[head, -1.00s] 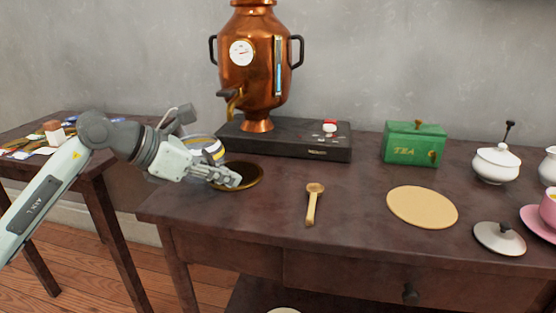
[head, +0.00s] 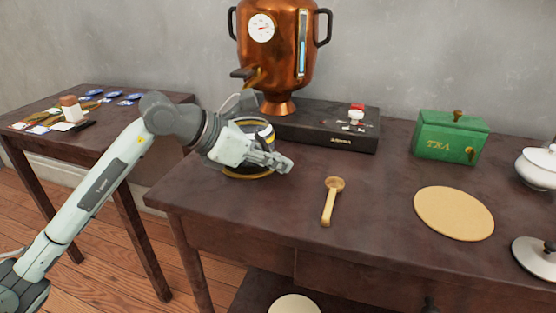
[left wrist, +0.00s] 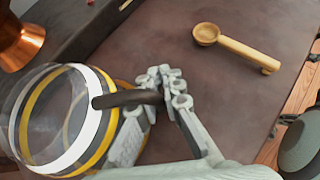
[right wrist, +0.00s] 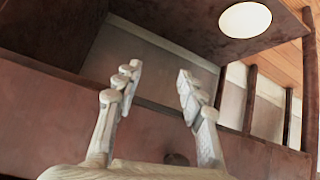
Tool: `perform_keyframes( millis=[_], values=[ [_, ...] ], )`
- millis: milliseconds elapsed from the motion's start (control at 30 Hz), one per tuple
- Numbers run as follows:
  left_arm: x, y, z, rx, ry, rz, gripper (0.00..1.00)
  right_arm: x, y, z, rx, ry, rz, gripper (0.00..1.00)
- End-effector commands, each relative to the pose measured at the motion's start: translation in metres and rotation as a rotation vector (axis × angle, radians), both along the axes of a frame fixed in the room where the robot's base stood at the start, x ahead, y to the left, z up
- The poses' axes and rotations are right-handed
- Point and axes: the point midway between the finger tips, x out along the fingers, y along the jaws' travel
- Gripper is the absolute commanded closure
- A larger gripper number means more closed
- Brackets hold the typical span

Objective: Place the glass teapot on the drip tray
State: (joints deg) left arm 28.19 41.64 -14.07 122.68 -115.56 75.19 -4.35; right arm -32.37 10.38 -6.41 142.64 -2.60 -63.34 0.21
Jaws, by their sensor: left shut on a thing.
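The glass teapot (left wrist: 60,125), clear with white and yellow bands, shows large at the left of the left wrist view. In the head view the teapot (head: 262,132) is partly hidden behind my left gripper (head: 276,161). That gripper is shut on the teapot's dark handle (left wrist: 124,98). My right gripper (right wrist: 158,80) is open and empty, low in front of the table.
The copper samovar (head: 278,50) stands on a dark base behind the teapot, its spout close above. A wooden scoop (head: 331,200), a round tan mat (head: 453,213) and a green tea box (head: 450,136) are to the right. A side table (head: 100,140) stands at left.

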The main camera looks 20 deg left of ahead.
Motion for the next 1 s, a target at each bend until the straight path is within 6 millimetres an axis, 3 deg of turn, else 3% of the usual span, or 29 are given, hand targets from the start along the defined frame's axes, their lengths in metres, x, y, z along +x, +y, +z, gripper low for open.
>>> perform_keyframes(
  millis=[433, 633, 1000],
  values=[
    [0.0004, 0.0003, 0.0003, 0.0, -0.004, 0.0, 1.0, 0.0043, 0.0046, 0.0036, 0.01, -0.028, 0.009, 0.6],
    [0.0001, 0.0002, -0.0008, 0.0, 0.0, 0.0, 0.72, 0.0048, 0.0054, 0.0043, 0.012, -0.03, 0.011, 0.6],
    [0.0002, 0.0002, 0.0006, 0.0, 0.0, 0.0, 0.72, 0.0039, 0.0046, 0.0045, 0.009, -0.024, 0.008, 0.6]
  ],
)
